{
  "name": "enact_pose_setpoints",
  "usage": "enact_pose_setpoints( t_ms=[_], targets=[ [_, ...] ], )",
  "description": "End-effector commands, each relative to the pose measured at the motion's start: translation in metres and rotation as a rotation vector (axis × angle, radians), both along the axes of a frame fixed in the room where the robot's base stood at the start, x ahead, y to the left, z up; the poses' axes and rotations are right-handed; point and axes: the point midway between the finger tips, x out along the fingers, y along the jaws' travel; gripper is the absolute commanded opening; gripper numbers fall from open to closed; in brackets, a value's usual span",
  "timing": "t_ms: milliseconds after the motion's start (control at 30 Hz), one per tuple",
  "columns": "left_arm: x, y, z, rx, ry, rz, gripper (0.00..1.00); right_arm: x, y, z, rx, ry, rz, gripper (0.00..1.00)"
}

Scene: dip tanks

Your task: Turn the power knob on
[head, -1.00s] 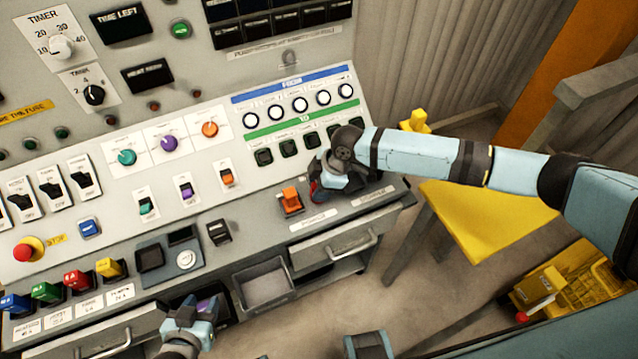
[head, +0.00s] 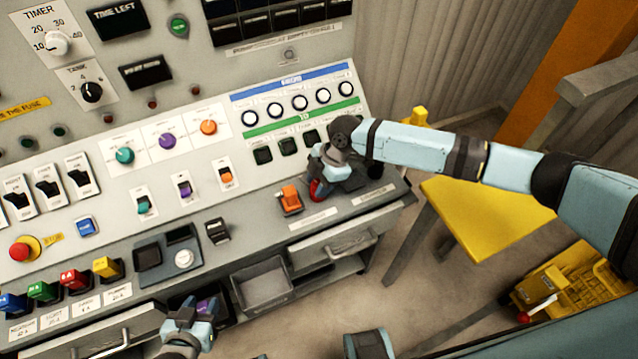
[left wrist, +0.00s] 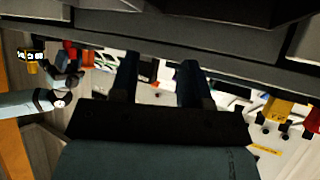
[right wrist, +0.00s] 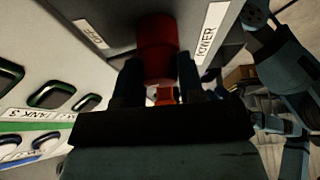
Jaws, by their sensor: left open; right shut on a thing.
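In the head view only a bit of the red knob (head: 317,189) shows beside my right gripper (head: 322,180), which hides the rest. In the right wrist view my right gripper (right wrist: 158,80) has its two fingers on either side of the knob and is shut on it. My left gripper (head: 190,318) is open and empty, low in front of the drawers. Its two fingers also show apart in the left wrist view (left wrist: 158,80).
An orange switch (head: 290,199) sits just left of the red knob. A drawer (head: 345,240) with a handle is below. A yellow table (head: 480,215) stands at the right. Several fuses and a red stop button (head: 20,252) are at the left.

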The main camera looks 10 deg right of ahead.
Motion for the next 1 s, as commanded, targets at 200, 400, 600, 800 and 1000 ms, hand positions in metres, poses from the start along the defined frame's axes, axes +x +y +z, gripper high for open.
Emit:
enact_pose_setpoints(
  t_ms=[200,400,600,800,1000],
  targets=[
    [0.001,-0.001,-0.006,-0.009,0.001,0.003,0.43,0.001,0.001,-0.003,0.002,-0.001,0.204,0.12],
    [0.001,-0.002,-0.015,-0.013,0.015,0.007,0.43,0.001,0.002,-0.003,0.002,0.0,0.395,0.12],
    [0.002,-0.002,-0.021,-0.019,0.02,0.011,0.43,0.002,0.002,-0.003,0.0,0.0,0.584,0.12],
    [0.003,-0.003,-0.026,-0.025,0.025,0.015,0.43,0.001,0.002,-0.003,0.0,0.001,0.777,0.12],
    [0.005,-0.004,-0.027,-0.032,0.027,0.019,0.43,0.002,0.003,-0.003,0.001,0.0,0.955,0.12]
  ],
)
